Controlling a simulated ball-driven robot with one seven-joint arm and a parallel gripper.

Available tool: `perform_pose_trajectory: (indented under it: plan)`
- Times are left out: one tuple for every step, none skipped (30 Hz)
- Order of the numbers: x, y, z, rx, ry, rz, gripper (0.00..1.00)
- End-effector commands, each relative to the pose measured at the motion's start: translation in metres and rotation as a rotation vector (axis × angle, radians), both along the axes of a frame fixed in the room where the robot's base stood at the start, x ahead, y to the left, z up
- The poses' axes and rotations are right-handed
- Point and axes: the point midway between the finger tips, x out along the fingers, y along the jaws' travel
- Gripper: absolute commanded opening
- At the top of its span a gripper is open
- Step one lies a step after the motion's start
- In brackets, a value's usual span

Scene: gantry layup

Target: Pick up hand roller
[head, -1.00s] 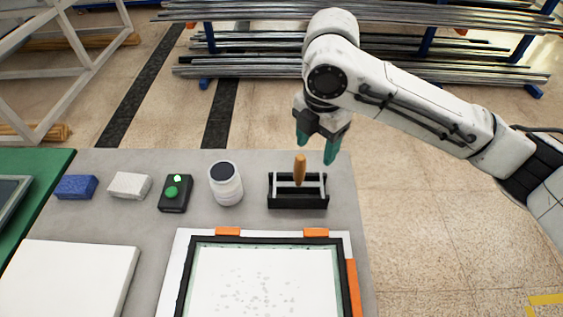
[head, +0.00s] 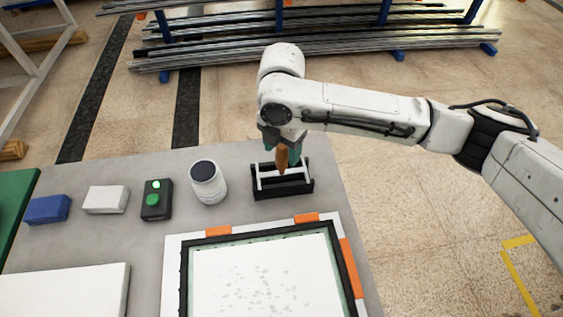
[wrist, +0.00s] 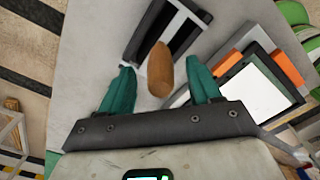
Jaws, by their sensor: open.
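The hand roller's orange-brown handle (head: 282,160) stands up from a black holder (head: 284,190) with pale side bars, at the back right of the grey table. My gripper (head: 283,150) is over the holder, pointing down, with its teal fingers close to the handle and partly hiding it. In the wrist view the handle (wrist: 160,70) lies between the two spread fingers of my gripper (wrist: 160,92), with gaps on both sides. The black holder (wrist: 160,30) shows beyond it. The roller's lower part is not clearly visible.
A white jar (head: 208,185) stands left of the holder. A black box with a green button (head: 156,200), a white block (head: 105,199) and a blue block (head: 47,209) continue leftward. A black-framed panel with orange clamps (head: 306,217) lies in front. Metal bars fill a rack behind.

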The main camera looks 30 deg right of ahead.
Motion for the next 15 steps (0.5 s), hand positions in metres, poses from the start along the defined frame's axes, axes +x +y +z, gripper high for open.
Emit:
perform_pose_trajectory:
  plan:
    - [-0.001,0.001,-0.007,0.000,0.001,0.000,0.63]
    - [-0.001,0.000,-0.010,0.000,0.002,-0.001,0.63]
    - [0.000,0.000,-0.013,0.000,0.001,-0.001,0.63]
    - [0.000,0.000,-0.015,0.000,0.001,-0.001,0.63]
    - [0.000,0.001,-0.017,0.001,0.000,0.000,0.63]
    - [0.000,0.000,-0.018,0.000,0.000,0.000,0.63]
    - [0.000,0.000,-0.019,0.000,0.000,0.000,0.63]
    - [0.000,0.000,-0.019,0.000,0.000,0.000,0.63]
    - [0.000,0.001,-0.019,0.000,0.000,0.000,0.63]
    - [0.000,0.001,-0.019,0.000,0.000,0.001,0.63]
    - [0.000,0.001,-0.019,0.000,0.000,0.001,0.63]
    - [0.000,0.001,-0.019,0.000,0.000,0.001,0.63]
    - [0.000,0.001,-0.019,0.000,0.000,0.001,0.61]
    - [0.000,0.001,-0.019,0.000,0.000,0.001,0.58]
    - [0.000,0.001,-0.019,0.000,0.000,0.001,0.54]
